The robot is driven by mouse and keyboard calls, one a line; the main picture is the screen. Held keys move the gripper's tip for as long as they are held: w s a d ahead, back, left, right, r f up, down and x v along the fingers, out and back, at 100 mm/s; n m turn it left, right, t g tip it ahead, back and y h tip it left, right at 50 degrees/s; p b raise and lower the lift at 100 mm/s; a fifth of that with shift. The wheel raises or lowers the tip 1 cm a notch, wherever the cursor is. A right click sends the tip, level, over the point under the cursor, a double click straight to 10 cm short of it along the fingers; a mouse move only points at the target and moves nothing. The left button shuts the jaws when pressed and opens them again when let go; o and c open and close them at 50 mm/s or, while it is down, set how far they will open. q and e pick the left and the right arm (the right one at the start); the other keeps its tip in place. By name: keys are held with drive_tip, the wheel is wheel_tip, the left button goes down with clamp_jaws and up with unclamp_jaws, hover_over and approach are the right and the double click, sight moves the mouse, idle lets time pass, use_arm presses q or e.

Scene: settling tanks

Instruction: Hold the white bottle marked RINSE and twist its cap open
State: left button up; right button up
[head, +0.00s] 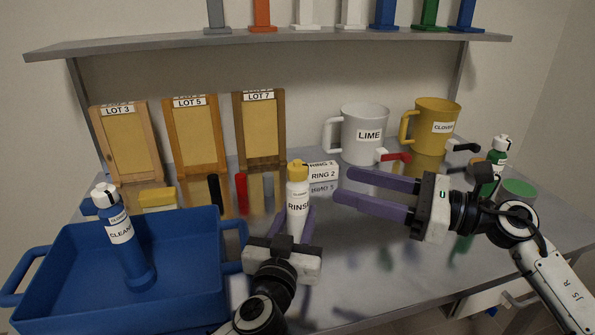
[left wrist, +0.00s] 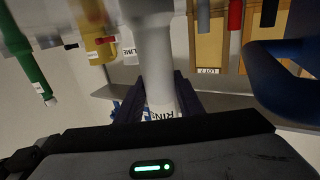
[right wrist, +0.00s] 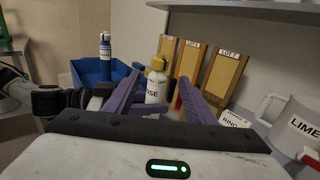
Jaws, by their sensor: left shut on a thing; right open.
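The white bottle marked RINSE (head: 297,208) stands upright on the grey table, with a yellow cap (head: 297,170) on top. My left gripper (head: 291,228) is shut on the bottle's body, one purple finger at each side. The bottle body also shows between the fingers in the left wrist view (left wrist: 158,85). My right gripper (head: 341,185) is open and empty, to the right of the bottle at about cap height. In the right wrist view the bottle (right wrist: 155,88) and its cap (right wrist: 158,63) appear beyond and between the open fingers.
A blue bin (head: 60,257) with a blue CLEAN bottle (head: 121,240) is at left. Lot frames (head: 194,130), a LIME mug (head: 364,135) and a yellow mug (head: 435,125) stand behind. A green bottle (head: 498,158) is at right.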

sight(298, 172)
use_arm(q)
drive_tip(key=shift+f, duration=0.1)
use_arm(e)
drive_tip(key=x, duration=1.1)
drive_tip(key=shift+w+a, duration=0.15)
drive_tip(key=shift+a, duration=0.15)
drive_tip(key=c, duration=1)
drive_tip(key=shift+w+n+g, duration=0.1)
drive_tip(key=shift+n+g, duration=0.2)
drive_tip(key=shift+c, duration=0.4)
drive_tip(key=shift+d+n+g+y, duration=0.1)
drive_tip(key=shift+n+g+y, duration=0.35)
drive_tip(key=shift+g, duration=0.45)
drive_tip(key=o, duration=1.1)
